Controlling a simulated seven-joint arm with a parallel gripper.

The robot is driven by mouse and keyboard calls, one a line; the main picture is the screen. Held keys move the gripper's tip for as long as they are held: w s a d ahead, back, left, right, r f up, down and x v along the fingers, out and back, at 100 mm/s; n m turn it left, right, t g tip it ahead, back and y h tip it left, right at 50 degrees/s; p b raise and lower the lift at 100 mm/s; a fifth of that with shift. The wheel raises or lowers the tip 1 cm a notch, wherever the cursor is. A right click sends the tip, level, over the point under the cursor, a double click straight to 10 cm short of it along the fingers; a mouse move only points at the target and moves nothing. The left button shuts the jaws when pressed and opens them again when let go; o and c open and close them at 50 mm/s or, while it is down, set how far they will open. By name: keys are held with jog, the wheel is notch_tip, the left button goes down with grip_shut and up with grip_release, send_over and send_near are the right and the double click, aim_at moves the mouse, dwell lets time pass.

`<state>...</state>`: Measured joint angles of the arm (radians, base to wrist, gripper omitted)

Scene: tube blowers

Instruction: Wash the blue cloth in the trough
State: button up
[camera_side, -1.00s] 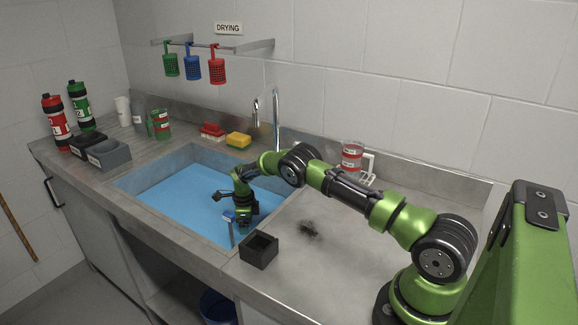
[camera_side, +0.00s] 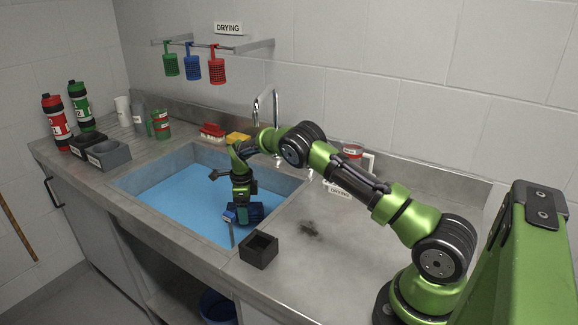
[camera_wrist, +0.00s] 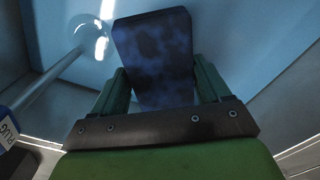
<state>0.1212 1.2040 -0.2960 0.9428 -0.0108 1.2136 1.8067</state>
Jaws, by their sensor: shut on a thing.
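My gripper (camera_side: 243,203) is over the front right part of the trough (camera_side: 170,207). It is shut on the blue cloth (camera_side: 252,213), which shows just below the fingers in the side view. In the wrist view the cloth (camera_wrist: 153,50) is a dark blue, stiff-looking piece with darker blotches, between the two green fingers of my gripper (camera_wrist: 162,88). The trough's inside is light blue; I cannot tell from the frames how deep any water is.
A black open box (camera_side: 259,251) sits on the counter right of the trough, near a dark stain (camera_side: 311,229). A tap (camera_side: 276,108), red brush (camera_side: 212,131) and yellow sponge (camera_side: 238,138) are behind the trough. Bottles (camera_side: 56,115) stand left. Coloured baskets (camera_side: 193,65) hang above.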

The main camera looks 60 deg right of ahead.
notch_tip(320, 180, up, 11)
jog(key=shift+f, duration=0.15)
dwell(0.9)
